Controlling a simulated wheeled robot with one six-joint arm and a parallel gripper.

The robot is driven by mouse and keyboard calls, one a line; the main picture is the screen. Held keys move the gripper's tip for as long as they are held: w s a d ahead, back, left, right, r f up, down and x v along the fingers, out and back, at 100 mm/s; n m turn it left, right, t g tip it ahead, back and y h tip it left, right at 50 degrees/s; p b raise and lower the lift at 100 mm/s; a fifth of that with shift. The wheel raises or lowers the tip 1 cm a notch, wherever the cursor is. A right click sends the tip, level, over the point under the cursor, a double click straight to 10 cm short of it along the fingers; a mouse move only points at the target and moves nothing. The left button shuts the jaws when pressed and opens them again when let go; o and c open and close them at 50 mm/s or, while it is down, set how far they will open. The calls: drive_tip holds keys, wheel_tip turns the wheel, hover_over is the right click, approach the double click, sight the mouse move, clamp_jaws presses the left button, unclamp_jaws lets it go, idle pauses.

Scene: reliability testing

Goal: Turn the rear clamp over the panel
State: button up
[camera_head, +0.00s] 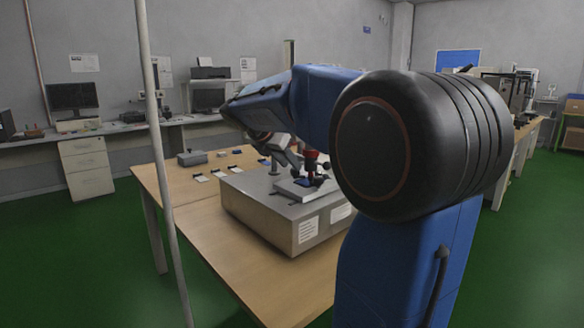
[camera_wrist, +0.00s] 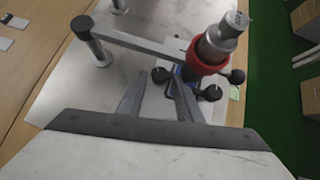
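A clamp with a grey arm (camera_wrist: 145,43), a red collar and a metal cap (camera_wrist: 228,24) shows in the wrist view. Its arm runs from a metal post (camera_wrist: 92,42) at left to the red head (camera_wrist: 203,62) at right. In the head view the red part (camera_head: 311,157) stands over the fixture. The dark blue panel (camera_head: 316,180) lies under the head, mostly hidden in the wrist view. I cannot tell whether this clamp is the rear one. My gripper (camera_wrist: 159,79) is open and empty, its two fingers apart just below the clamp arm in the picture, near the black knobs.
A grey fixture box (camera_head: 258,214) carries a white plate (camera_head: 293,190) and stands on the wooden table (camera_head: 262,277). Several small cards (camera_head: 218,174) and a grey box (camera_head: 192,158) lie behind it. A post top (camera_wrist: 119,4) shows at the top edge.

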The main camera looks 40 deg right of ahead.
drive_tip(key=shift+x, duration=1.35)
drive_tip(key=c, duration=0.8)
drive_tip(key=shift+o, duration=0.2)
drive_tip(key=shift+w, duration=0.1)
drive_tip(key=m+g, duration=0.1)
drive_tip(key=m, duration=0.1)
drive_tip(key=m+g, duration=0.2)
drive_tip(key=shift+w+m+g, duration=0.3)
drive_tip(key=shift+w, duration=0.05)
drive_tip(key=shift+w+d+m+g+y, duration=0.1)
drive_tip(key=shift+m+g+y, duration=0.15)
drive_tip(key=shift+m+g, duration=0.6)
drive_tip(key=shift+w+d+m+g+y, duration=0.1)
drive_tip(key=shift+m+g+y, duration=0.15)
drive_tip(key=shift+m+g, duration=0.6)
drive_tip(key=shift+m, duration=0.5)
